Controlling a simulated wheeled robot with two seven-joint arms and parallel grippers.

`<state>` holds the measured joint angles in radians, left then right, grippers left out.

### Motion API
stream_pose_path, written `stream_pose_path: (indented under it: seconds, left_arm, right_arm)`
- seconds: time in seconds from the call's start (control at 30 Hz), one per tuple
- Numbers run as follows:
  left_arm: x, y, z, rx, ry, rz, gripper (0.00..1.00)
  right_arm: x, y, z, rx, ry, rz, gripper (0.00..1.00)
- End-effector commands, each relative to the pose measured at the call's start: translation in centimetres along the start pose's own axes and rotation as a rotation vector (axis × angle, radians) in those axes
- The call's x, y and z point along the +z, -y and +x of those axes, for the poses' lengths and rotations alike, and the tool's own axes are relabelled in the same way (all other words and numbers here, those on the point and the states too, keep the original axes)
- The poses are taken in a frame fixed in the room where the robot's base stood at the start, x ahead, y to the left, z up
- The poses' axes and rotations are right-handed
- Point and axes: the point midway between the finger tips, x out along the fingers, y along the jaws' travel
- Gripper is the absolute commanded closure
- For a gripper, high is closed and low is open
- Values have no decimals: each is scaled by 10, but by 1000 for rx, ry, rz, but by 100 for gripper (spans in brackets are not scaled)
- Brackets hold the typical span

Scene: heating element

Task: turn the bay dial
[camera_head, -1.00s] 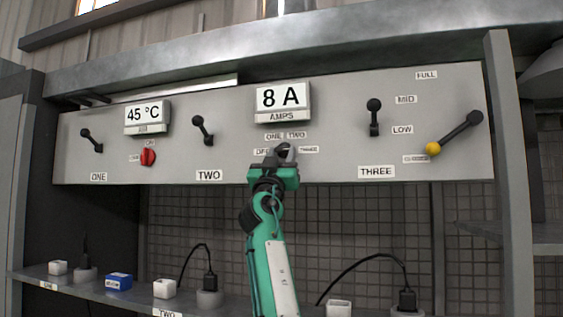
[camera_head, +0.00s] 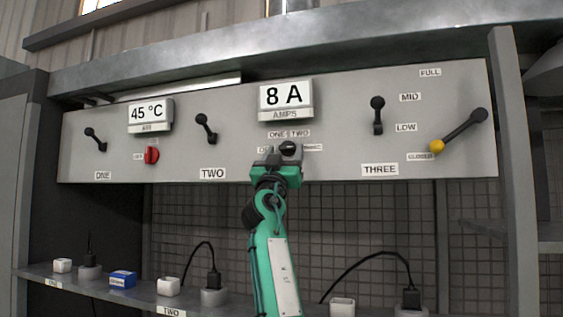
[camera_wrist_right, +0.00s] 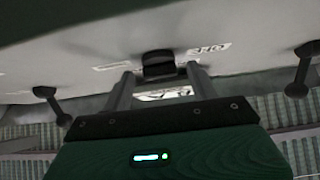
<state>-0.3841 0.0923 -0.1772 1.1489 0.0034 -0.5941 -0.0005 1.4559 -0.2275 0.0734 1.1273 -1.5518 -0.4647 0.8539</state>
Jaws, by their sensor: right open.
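The bay dial (camera_head: 289,148) is a small black knob on the grey panel, under the "8 A" amps display (camera_head: 286,97). Labels ONE, TWO and THREE and a partly hidden OFF label surround it. My right gripper (camera_head: 278,157) is open just in front of and below the dial. In the right wrist view, the dial (camera_wrist_right: 158,65) stands between the tips of the two open fingers (camera_wrist_right: 160,82), with gaps showing on both sides. My left gripper is not in view.
The panel (camera_head: 340,140) carries black levers at ONE (camera_head: 96,139), TWO (camera_head: 206,128) and THREE (camera_head: 377,115), a red knob (camera_head: 151,155) and a yellow-ended lever (camera_head: 460,130). A shelf below holds white blocks, a blue block (camera_head: 122,279) and plugs with cables.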

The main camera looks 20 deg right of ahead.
Motion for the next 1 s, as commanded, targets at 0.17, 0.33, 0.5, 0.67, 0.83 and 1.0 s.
stream_pose_path:
  seconds: [0.17, 0.33, 0.5, 0.67, 0.83, 1.0]
  left_arm:
    - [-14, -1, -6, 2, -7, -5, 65]
    - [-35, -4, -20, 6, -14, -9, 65]
    - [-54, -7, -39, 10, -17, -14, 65]
    - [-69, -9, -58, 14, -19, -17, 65]
    - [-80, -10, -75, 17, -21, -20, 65]
    - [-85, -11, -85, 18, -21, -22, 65]
  right_arm:
    - [2, 1, -16, -1, 1, 1, 40]
    - [3, 1, -43, -1, 1, 3, 40]
    - [3, 2, -74, -2, 1, 2, 40]
    - [3, 1, -103, -1, 1, 3, 40]
    - [2, 1, -125, -1, 1, 1, 40]
    - [1, 1, -136, -1, 0, 2, 40]
